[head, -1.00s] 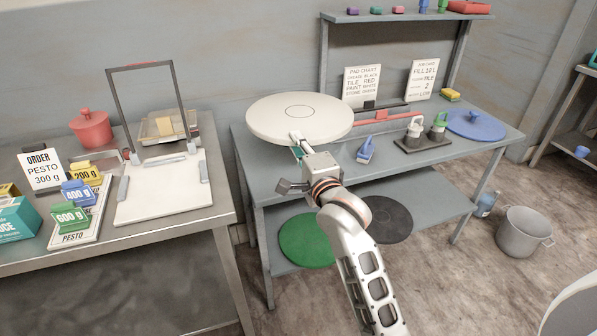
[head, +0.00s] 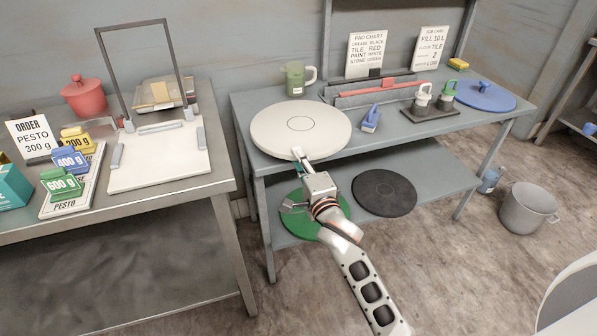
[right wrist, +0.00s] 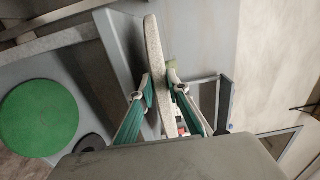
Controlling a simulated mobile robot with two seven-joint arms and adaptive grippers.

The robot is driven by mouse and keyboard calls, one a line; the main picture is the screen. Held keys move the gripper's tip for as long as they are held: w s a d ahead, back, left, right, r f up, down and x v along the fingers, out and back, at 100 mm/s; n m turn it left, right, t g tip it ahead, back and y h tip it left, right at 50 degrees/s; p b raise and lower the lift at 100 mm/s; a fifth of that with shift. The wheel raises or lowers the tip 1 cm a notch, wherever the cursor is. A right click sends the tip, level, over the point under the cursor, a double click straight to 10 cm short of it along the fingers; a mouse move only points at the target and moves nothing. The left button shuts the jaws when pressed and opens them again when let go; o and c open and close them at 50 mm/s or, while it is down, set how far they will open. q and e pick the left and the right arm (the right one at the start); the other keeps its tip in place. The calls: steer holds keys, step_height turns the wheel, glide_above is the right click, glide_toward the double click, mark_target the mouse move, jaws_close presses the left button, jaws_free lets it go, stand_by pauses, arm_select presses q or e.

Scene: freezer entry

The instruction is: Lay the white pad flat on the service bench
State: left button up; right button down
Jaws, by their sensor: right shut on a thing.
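The white pad (head: 300,124) is a round disc with a thin ring at its centre. In the head view it lies level over the left front part of the grey service bench (head: 400,140). Whether its underside touches the bench top cannot be told. My right gripper (head: 303,157) is shut on the pad's near rim. In the right wrist view the pad (right wrist: 153,60) shows edge-on between the two teal-lined fingers (right wrist: 159,82). My left gripper is not in view.
A green mug (head: 297,80) stands behind the pad. A blue brush (head: 371,118), a caddy with bottles (head: 430,112) and a blue disc (head: 484,96) stand to its right. Green (head: 318,222) and black (head: 384,192) discs lie on the lower shelf.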

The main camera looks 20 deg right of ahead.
step_height(320, 180, down, 4)
steer(key=shift+r+b, duration=0.1)
steer(key=shift+b, duration=0.45)
steer(key=c, duration=1.9)
jaws_free()
